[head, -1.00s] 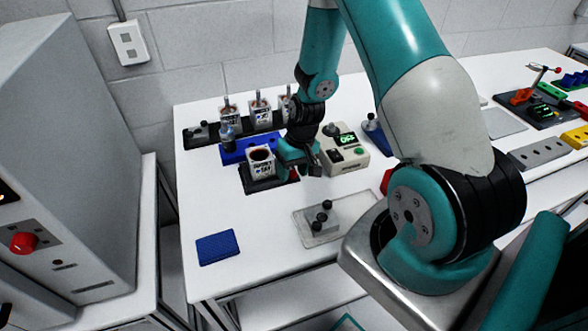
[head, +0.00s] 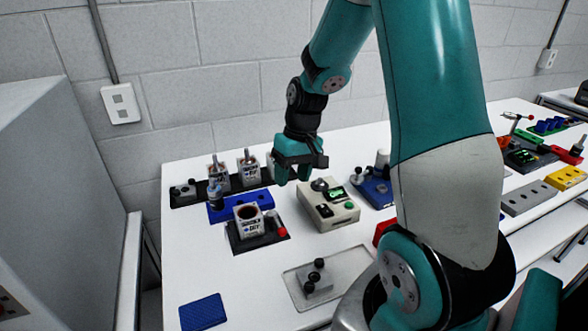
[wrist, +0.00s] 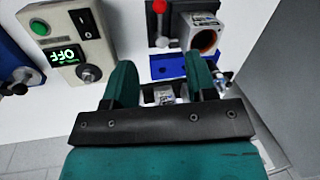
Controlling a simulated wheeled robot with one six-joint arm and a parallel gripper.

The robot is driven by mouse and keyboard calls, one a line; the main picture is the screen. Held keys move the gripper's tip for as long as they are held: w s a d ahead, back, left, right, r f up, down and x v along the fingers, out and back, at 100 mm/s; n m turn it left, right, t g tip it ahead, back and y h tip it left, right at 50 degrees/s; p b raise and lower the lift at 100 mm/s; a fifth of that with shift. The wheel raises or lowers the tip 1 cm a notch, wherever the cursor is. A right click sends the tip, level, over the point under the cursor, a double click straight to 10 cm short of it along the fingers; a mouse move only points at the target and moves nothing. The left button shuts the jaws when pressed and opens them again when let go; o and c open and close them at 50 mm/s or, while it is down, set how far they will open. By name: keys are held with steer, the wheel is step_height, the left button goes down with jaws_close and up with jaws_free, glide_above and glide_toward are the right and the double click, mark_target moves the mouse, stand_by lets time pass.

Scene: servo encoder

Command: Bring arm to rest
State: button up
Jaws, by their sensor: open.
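My gripper (head: 293,176) is teal with a black cross plate. It is raised above the white table, behind and left of the beige control box in the head view. Its two fingers also show in the wrist view (wrist: 161,88), apart with nothing held between them. My arm reaches up from the right and bends down to the gripper.
A white cup-like part (head: 247,218) sits in a dark fixture beside a blue block (head: 238,206). A blue pad (head: 203,312) lies front left, with clear table around it.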

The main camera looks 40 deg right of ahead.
steer(key=shift+d+r, duration=0.2)
steer(key=shift+r, duration=0.75)
